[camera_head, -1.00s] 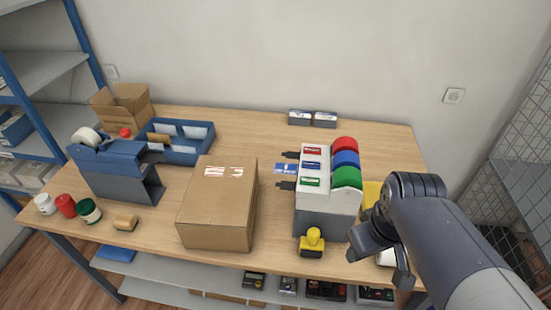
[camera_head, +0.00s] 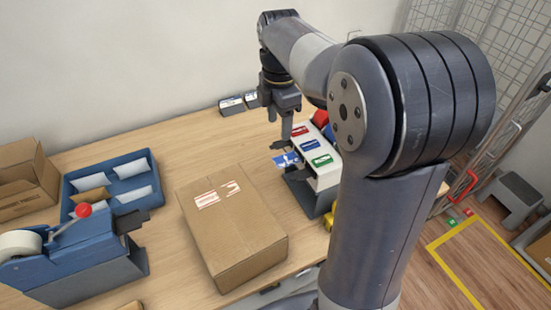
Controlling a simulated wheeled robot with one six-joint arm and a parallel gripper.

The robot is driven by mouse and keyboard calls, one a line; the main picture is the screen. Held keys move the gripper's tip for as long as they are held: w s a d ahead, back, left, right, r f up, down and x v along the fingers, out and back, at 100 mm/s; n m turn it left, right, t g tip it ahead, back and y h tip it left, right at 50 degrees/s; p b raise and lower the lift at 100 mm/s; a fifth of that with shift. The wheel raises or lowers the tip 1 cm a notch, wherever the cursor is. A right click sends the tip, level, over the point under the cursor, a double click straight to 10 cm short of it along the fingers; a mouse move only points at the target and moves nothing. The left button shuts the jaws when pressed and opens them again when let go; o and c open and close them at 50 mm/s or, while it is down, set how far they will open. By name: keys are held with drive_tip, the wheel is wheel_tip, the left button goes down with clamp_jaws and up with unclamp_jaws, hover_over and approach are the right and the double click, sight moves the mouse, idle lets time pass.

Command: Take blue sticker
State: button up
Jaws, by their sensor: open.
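The sticker dispenser (camera_head: 327,176) is a white and grey unit with red, blue and green labels, at the right of the table and partly hidden by my arm. The blue sticker (camera_head: 285,161) has white marks and sticks out from the dispenser's left side, between two dark prongs. My gripper (camera_head: 279,128) points down, open and empty, just above and behind the blue sticker. I cannot tell whether a finger touches it.
A closed cardboard box (camera_head: 233,232) stands left of and in front of the dispenser. A blue tray (camera_head: 70,188), a tape dispenser (camera_head: 80,259) and an open carton (camera_head: 22,182) are at the left. The table behind the box is clear.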

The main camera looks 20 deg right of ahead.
drive_tip(key=f, duration=0.1)
drive_tip(key=b, duration=0.8)
hover_over(279, 162)
wheel_tip(279, 162, down, 8)
drive_tip(key=shift+r, duration=0.1)
drive_tip(key=shift+f+b, duration=0.65)
drive_tip(key=shift+f, duration=0.95)
drive_tip(key=c, duration=0.5)
